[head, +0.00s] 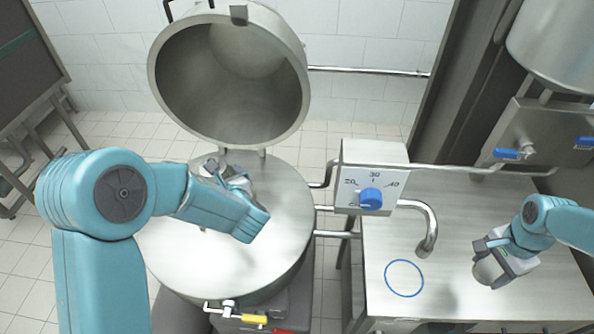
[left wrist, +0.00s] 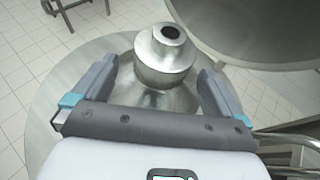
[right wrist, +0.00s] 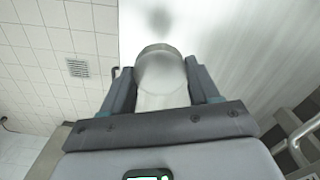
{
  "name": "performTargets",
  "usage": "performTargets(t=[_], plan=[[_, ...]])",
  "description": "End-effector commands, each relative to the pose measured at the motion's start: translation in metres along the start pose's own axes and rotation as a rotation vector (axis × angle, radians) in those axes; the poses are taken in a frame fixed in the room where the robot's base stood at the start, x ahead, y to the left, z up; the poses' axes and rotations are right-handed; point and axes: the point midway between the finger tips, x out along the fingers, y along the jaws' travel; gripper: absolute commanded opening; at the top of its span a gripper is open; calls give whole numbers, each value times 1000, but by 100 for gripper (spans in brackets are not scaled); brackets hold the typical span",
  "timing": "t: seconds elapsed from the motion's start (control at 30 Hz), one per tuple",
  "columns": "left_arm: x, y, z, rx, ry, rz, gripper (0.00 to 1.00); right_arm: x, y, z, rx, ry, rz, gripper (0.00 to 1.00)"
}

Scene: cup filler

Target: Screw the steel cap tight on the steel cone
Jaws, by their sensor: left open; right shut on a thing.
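In the left wrist view, the steel cap (left wrist: 165,62) is a stepped cylinder with a dark hole in its top. It sits upright on the flared steel cone (left wrist: 160,98), which stands on the round steel top. My left gripper (left wrist: 159,77) is open, its fingers on either side of the cap and cone with gaps showing. In the head view, my left gripper (head: 221,170) and arm largely hide the cap and cone. My right gripper (head: 486,257) is shut on a pale steel cup (head: 488,272) over the counter; the cup (right wrist: 162,78) also shows in the right wrist view.
The large round kettle (head: 278,232) has its lid (head: 160,75) raised behind the left gripper. A dial box (head: 372,160) with a blue knob and a curved spout (head: 430,228) stand by the counter (head: 450,300). A blue ring (head: 388,283) marks bare counter.

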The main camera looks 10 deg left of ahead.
Motion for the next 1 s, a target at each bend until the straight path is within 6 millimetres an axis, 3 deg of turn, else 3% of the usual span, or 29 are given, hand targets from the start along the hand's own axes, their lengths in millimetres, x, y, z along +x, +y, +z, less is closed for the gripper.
performTargets(t=[0.13,0.4,0.8,0.87,1.0], plan=[[9,-1,2,1,1,2,100,-8,0,0,0,0,0,28],[47,-2,2,0,1,2,100,-23,0,0,0,0,0,28],[52,-3,1,0,0,-1,100,-22,0,0,0,0,0,28],[52,-3,1,0,0,-1,84,-22,0,0,0,0,0,28],[51,-3,1,0,1,-1,38,-22,0,0,0,0,0,28]])
